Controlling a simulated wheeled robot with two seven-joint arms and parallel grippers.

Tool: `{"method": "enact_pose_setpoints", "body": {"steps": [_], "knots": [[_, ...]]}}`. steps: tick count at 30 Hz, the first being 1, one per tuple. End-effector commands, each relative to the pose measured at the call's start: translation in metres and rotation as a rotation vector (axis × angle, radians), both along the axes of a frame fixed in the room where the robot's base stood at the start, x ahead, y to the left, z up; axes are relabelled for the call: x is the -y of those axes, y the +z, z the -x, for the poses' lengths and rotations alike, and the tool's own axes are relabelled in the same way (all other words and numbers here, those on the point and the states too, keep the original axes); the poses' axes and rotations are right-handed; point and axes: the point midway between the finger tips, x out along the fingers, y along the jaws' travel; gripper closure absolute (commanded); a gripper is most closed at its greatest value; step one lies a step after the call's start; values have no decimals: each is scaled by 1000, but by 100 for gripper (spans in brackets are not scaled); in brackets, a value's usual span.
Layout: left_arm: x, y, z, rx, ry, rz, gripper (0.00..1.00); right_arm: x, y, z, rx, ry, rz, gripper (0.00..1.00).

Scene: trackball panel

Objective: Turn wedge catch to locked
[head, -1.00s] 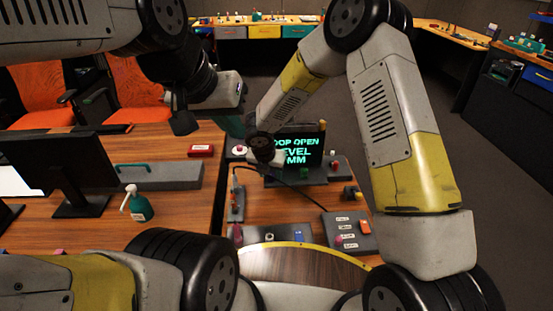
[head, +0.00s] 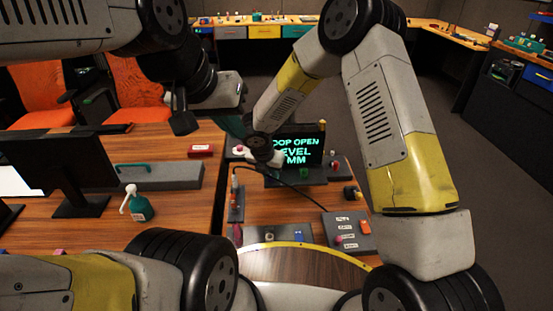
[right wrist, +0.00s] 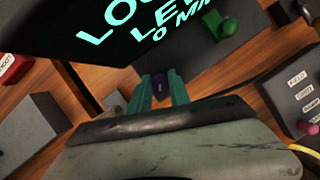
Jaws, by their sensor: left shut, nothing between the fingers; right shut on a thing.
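My right gripper (right wrist: 161,90) is shut on a small dark purple piece (right wrist: 160,84), seen between its teal fingertips in the right wrist view. This piece may be the wedge catch, but I cannot read its position or any locked mark. In the head view the right hand hides the piece and its own fingertips, just left of the black display (head: 300,150). The display also fills the top of the right wrist view (right wrist: 110,30), with green "LOOP OPEN LEVEL 0 MM" text. My left gripper (head: 236,127) is shut and empty, higher and behind the right hand.
A green knob (head: 304,173) stands before the display. A labelled grey box (head: 347,232) is at the right, and a slim panel with an orange part (head: 235,185) is at the left. A cable crosses the table.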

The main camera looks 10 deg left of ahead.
Motion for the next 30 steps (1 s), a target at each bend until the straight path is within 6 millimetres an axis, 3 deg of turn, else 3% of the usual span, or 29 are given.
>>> {"method": "enact_pose_setpoints", "body": {"steps": [18, 30], "knots": [[0, 0, 0, 0, 0, 0, 100, -3, 0, -1, 1, -484, -1, 100], [0, 0, 0, 0, 0, 0, 100, -3, 0, -2, 0, -679, -1, 100]]}}
